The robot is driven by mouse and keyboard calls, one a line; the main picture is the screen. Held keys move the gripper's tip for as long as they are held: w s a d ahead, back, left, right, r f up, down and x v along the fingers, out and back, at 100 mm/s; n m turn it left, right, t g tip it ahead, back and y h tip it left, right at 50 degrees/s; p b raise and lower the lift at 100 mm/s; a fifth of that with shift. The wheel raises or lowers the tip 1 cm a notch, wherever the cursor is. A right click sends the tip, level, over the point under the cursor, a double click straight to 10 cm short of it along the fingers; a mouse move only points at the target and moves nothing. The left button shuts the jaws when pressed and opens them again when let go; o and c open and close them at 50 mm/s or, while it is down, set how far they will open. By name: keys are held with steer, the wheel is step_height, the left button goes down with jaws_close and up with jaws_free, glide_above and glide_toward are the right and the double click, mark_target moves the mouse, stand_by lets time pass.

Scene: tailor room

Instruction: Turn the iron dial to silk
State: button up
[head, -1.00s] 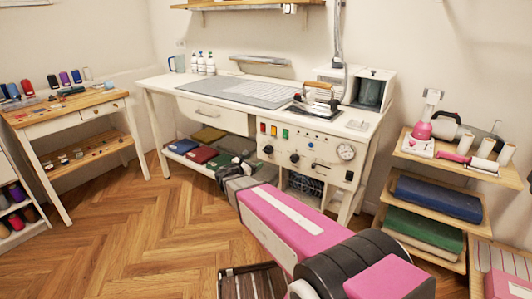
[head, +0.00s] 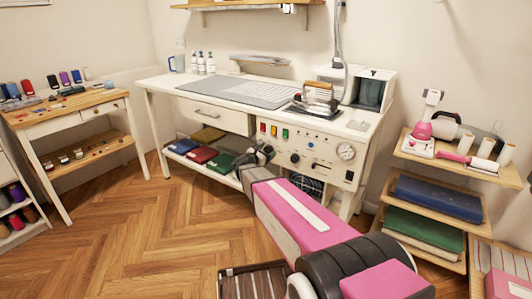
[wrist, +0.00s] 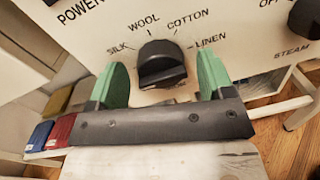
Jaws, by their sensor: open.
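The iron dial (wrist: 161,62) is a black round knob on the white panel (wrist: 225,50), under the labels SILK, WOOL, COTTON and LINEN. SILK is at its upper left and LINEN at its right. A raised grip bar crosses the knob, roughly level in the wrist view; I cannot tell which label it marks. My gripper (wrist: 160,80) is open, with a green finger on each side of the dial and a visible gap to both. In the head view my gripper (head: 259,155) is at the panel front and hides the dial.
A second black knob marked STEAM (wrist: 306,18) is to the right; it also shows in the head view (head: 294,158). Folded cloths (head: 203,155) lie on the shelf left of my gripper. An iron (head: 318,98) stands on the worktop above. The floor (head: 150,230) at left is clear.

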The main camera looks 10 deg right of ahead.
steer(key=shift+c, duration=0.3)
steer(key=c, duration=0.8)
steer(key=shift+m, duration=0.3)
steer(key=m, duration=0.3)
steer(key=shift+m, duration=0.3)
steer(key=shift+m+y, duration=0.3)
steer(key=shift+m, duration=1.8)
steer(key=shift+r, duration=0.1)
steer(key=o, duration=0.9)
steer(key=shift+c, duration=0.2)
